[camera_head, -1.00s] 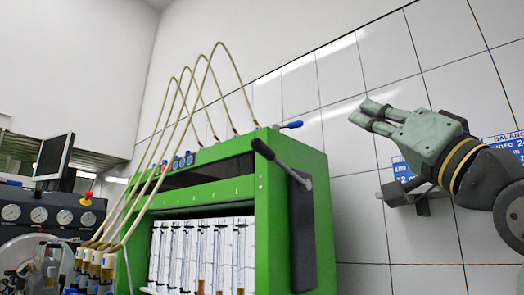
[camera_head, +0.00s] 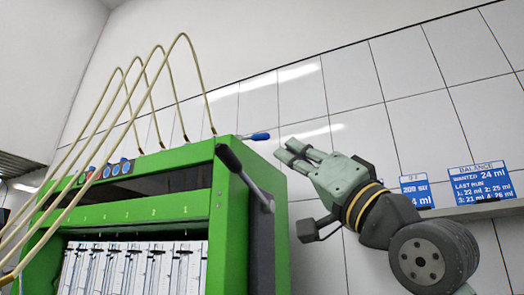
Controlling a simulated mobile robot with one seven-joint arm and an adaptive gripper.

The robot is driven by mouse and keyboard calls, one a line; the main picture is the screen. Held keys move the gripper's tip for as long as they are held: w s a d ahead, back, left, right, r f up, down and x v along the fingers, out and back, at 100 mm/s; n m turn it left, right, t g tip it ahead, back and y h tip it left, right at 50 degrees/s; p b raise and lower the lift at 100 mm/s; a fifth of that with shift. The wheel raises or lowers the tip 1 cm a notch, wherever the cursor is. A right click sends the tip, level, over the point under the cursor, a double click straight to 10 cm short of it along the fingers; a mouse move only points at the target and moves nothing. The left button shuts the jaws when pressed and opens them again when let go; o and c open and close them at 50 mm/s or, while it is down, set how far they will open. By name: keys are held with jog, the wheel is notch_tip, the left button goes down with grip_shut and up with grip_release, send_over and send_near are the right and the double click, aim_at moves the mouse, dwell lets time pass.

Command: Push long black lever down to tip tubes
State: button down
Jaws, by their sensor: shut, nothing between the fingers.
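The long black lever (camera_head: 246,178) is on the upper right front corner of the green testbench frame (camera_head: 198,156). It slants from a thick dark grip at upper left down to a pivot end at lower right. The glass tubes (camera_head: 125,270) stand upright in a row inside the frame, with their lower parts out of view. My gripper (camera_head: 288,151) is shut and empty.
Several yellowish hoses (camera_head: 196,75) arch above the frame. Blue readout panels (camera_head: 480,182) and a shelf edge are on the tiled wall at right.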

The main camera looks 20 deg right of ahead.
aim_at(249, 183)
jog(key=p+x, duration=0.4)
jog(key=x, duration=0.6)
jog(key=f, duration=0.1)
jog(key=a+f, duration=0.1)
jog(key=a+f+b, duration=0.1)
jog(key=shift+w+f, duration=0.25)
jog(key=shift+f, duration=0.05)
jog(key=shift+f, duration=0.15)
jog(key=shift+f+n+y, duration=0.3)
jog(key=shift+n+y, duration=0.4)
